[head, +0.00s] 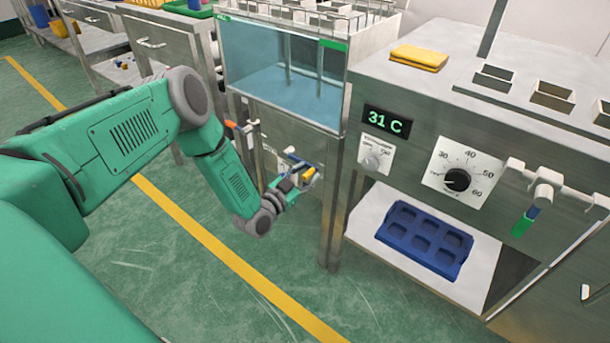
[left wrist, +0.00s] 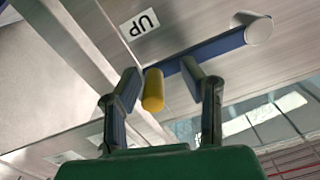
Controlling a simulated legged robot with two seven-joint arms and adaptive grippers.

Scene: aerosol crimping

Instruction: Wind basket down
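My left gripper (head: 299,179) is low in front of the water tank (head: 262,95), at a crank on the front. In the left wrist view the crank has a blue arm (left wrist: 215,48), a pale round hub and a yellow handle (left wrist: 152,90). The handle also shows in the head view (head: 309,174). It lies between the fingers of my left gripper (left wrist: 163,82), nearer the left one, with a gap to the right one. The fingers are open. A metal basket frame (head: 318,22) stands at the tank top. My right gripper is out of view.
A metal post (head: 333,200) stands right of my gripper. The bench on the right has a dial (head: 457,180), a "31 C" display (head: 386,121) and a blue tray (head: 424,240). Green floor is open in front.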

